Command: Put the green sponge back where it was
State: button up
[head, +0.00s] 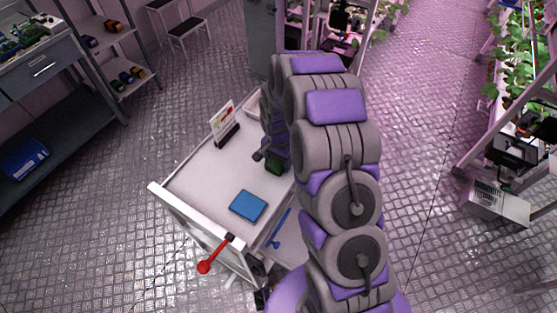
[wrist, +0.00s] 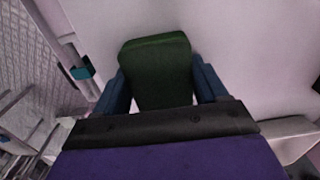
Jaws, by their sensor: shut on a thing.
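The dark green sponge (head: 275,166) is over the white cart top (head: 205,180) in the head view, close to the cart's right side. My gripper (head: 268,158) is shut on it. In the wrist view the sponge (wrist: 157,70) sits between the two blue-grey fingers of my gripper (wrist: 160,85), with its far end sticking out past them. A pale surface lies beyond it. I cannot tell whether the sponge touches the cart top. My arm hides the cart's right edge in the head view.
A blue flat block (head: 248,206) lies on the cart top, and a small card stand (head: 224,125) is at its back. A red-ended lever (head: 213,257) sticks out at the front. A shelf rack (head: 110,50) stands left; plant racks (head: 510,100) stand right. The cart top's left part is clear.

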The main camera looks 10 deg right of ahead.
aim_at(273, 161)
jog(key=shift+a+f, duration=0.1)
jog(key=shift+a, duration=0.35)
jog(key=o, duration=0.8)
jog(key=shift+a, duration=0.5)
jog(key=shift+o, duration=0.9)
jog(key=shift+d, duration=0.1)
jog(key=shift+o, duration=0.2)
jog(key=shift+d, duration=0.9)
jog(key=r, duration=0.2)
jog(key=a+r+p, duration=0.1)
jog(key=r, duration=0.3)
jog(key=shift+a, duration=0.35)
jog(key=s+d+r+n+p, duration=0.1)
jog(key=s+r+n, duration=0.1)
jog(key=s+r, duration=0.65)
jog(key=s+r+n+p, duration=0.1)
jog(key=s+r+n, duration=0.1)
jog(key=s+r, duration=0.65)
jog(key=s+r+n+g, duration=0.1)
jog(key=s+r+n, duration=0.1)
jog(key=s, duration=0.7)
jog(key=s+r+n, duration=0.3)
jog(key=s+r, duration=0.2)
jog(key=s, duration=0.5)
jog(key=shift+s+d+r+g, duration=0.15)
jog(key=shift+s+d+g, duration=0.15)
jog(key=shift+g, duration=0.1)
